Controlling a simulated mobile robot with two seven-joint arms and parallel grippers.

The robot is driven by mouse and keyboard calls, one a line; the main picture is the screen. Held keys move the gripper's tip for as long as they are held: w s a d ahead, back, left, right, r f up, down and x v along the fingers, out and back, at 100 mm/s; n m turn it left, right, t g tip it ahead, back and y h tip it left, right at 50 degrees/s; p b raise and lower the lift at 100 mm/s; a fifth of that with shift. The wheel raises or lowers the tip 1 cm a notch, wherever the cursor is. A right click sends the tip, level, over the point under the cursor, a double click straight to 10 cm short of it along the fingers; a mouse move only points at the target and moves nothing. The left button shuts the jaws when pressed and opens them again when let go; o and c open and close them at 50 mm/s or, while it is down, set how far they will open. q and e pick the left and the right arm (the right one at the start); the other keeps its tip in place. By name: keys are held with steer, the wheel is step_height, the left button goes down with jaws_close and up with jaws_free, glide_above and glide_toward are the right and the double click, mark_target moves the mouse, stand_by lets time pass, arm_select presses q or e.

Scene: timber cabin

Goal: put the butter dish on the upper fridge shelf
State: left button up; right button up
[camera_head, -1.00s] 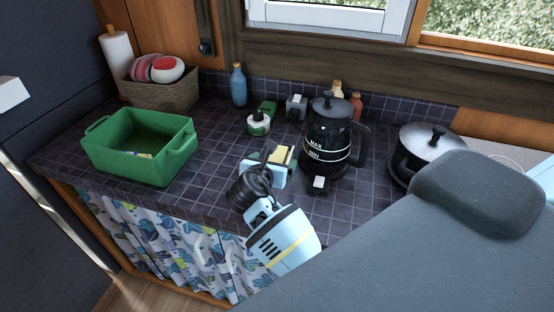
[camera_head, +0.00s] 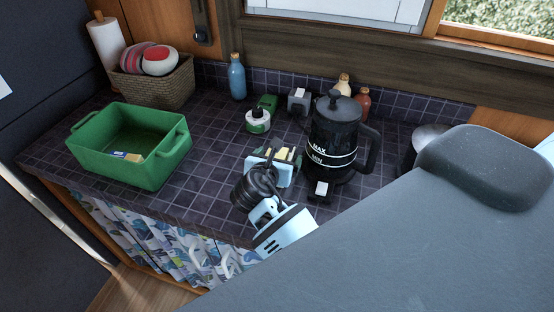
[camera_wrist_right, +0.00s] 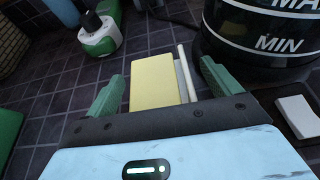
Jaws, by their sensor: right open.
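A yellow block with a pale strip along its right side, which seems to be the butter dish (camera_wrist_right: 158,82), lies on the dark tiled counter. In the head view the butter dish (camera_head: 284,153) is mostly hidden by my right gripper (camera_head: 274,156). In the right wrist view my right gripper (camera_wrist_right: 162,82) is open, with one green finger on each side of the dish. A narrow gap shows on both sides, so it is not clamped. The upper fridge shelf is not visible. My left gripper is not in view.
A black coffee press (camera_head: 333,140) stands close right of the gripper. A green tub (camera_head: 125,165), a wicker basket (camera_head: 155,88) and a blue bottle (camera_head: 237,77) stand further left and back. Counter between tub and gripper is clear.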

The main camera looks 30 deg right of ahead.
steer(key=shift+s+a, duration=0.1)
steer(key=shift+s, duration=0.05)
steer(key=shift+r, duration=0.1)
steer(key=c, duration=1.3)
